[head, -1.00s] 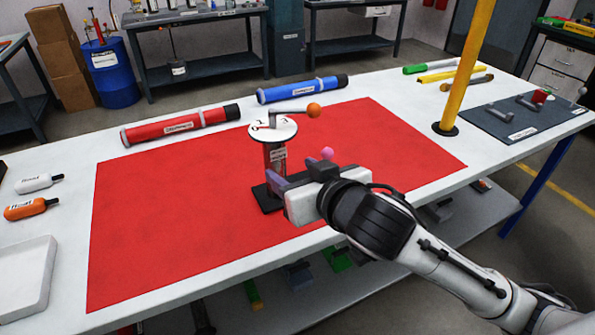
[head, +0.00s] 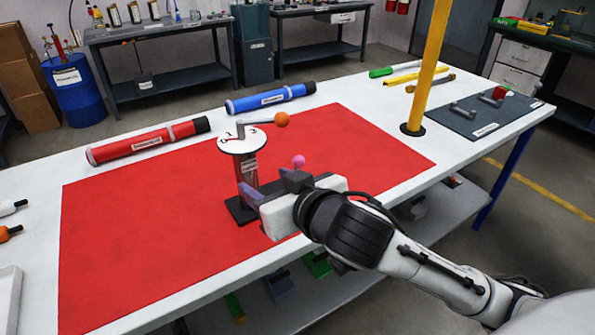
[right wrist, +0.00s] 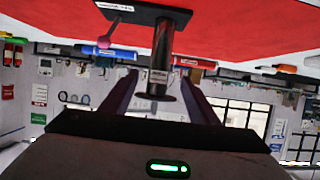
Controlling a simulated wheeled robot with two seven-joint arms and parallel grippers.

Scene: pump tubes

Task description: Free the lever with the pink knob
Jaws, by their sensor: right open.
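The pump stands upright on the red mat: a dark plate base (head: 238,212), a reddish clear tube (head: 247,170) and a round white marked disc (head: 237,143) on top. A crank with an orange knob (head: 281,119) reaches right from the disc. The pink knob (head: 298,161) shows low, just behind my right gripper; in the right wrist view it is left of the post (right wrist: 104,42). My left gripper is out of view.
A red tube (head: 150,142) and a blue tube (head: 270,98) lie behind the red mat (head: 120,230). A yellow pole (head: 430,70) and a dark tool mat (head: 480,125) are at the right. The mat left of the pump is clear.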

